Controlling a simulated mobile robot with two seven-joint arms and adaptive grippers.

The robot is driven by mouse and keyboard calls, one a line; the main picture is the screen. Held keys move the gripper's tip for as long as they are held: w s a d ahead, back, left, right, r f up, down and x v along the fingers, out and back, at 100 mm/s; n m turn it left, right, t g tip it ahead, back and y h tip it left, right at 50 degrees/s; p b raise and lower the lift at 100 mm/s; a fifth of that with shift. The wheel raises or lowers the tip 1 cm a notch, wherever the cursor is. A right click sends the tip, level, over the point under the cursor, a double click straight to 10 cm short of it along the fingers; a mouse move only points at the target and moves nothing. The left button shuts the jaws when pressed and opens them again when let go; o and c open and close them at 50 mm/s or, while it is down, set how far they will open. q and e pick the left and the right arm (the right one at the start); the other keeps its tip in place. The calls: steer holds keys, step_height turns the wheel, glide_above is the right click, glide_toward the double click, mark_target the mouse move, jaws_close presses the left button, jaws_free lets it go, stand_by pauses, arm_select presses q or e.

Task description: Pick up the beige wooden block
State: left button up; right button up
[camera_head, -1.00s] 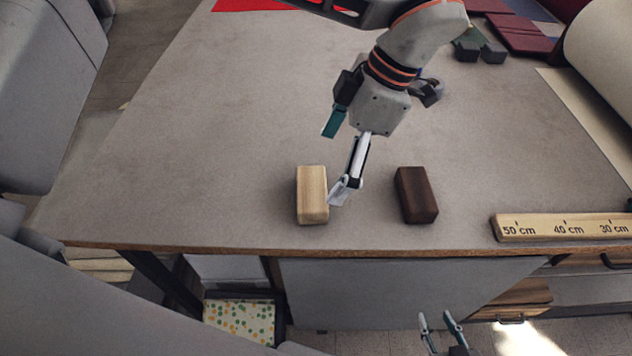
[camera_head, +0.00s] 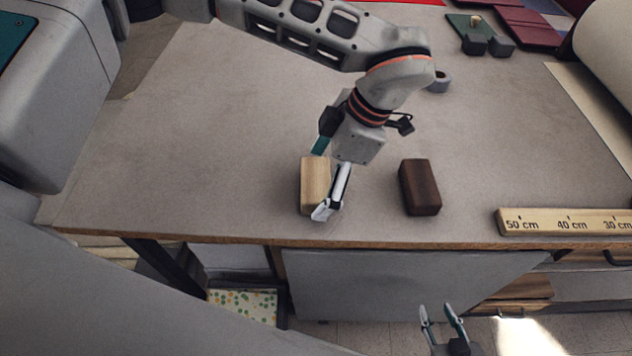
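The beige wooden block (camera_head: 313,184) lies on the grey table near its front edge. My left gripper (camera_head: 322,181) is open above it. One finger, with a teal pad, is by the block's far end. The other finger, pale grey, overlaps the block's near right corner in the picture. I cannot tell whether either finger touches the block. My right gripper (camera_head: 441,312) is open and empty, low in the picture in front of the table.
A dark brown block (camera_head: 419,187) lies to the right of the beige one. A wooden ruler (camera_head: 565,222) lies along the front edge at the right. A grey ring-like object (camera_head: 439,82) is further back. The table's left part is clear.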

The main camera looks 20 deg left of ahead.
arm_select(q)
steer(key=c, duration=1.2)
